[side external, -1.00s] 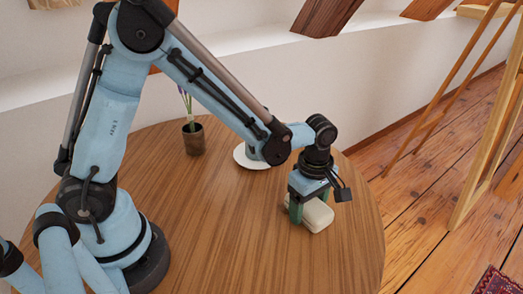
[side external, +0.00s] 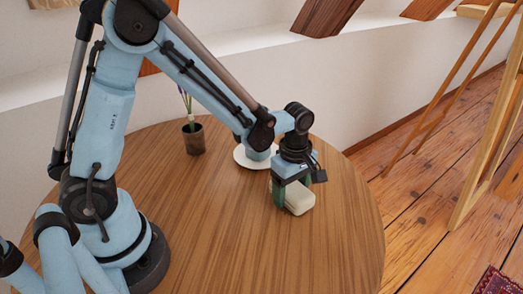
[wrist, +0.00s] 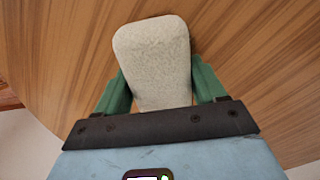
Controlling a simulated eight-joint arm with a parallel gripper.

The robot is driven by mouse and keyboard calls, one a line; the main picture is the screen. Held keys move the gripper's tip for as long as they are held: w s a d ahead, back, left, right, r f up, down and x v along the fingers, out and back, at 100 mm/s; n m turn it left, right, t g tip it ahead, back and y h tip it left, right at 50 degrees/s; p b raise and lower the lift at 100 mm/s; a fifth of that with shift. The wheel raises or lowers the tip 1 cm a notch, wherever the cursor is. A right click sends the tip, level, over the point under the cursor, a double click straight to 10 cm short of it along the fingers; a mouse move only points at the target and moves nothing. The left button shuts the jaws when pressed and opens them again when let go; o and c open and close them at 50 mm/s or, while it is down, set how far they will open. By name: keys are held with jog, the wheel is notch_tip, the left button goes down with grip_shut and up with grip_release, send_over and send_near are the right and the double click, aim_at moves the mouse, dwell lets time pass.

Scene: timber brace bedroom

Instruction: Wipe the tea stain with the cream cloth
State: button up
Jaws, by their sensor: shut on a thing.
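The cream cloth (side external: 300,198) is a thick, rounded pad at the right part of the round wooden table. My gripper (side external: 287,192) is shut on it, with its green fingers on either side. In the wrist view, the cloth (wrist: 155,60) sticks out between the two green fingers of my gripper (wrist: 158,88). The cloth is at or very close to the tabletop; I cannot tell if it touches. No tea stain shows in either view; the cloth, gripper or arm may hide it.
A dark pot (side external: 193,139) with a plant is farther left. The front of the table (side external: 260,250) is clear; its right edge is near.

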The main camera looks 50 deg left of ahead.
aim_at(306, 199)
jog(key=shift+d, duration=2.4)
jog(key=shift+d+f, duration=0.15)
jog(key=shift+d, duration=0.25)
jog(key=shift+d+r, duration=0.2)
jog(key=shift+d, duration=0.05)
notch_tip(306, 199, up, 8)
jog(key=shift+s, duration=0.1)
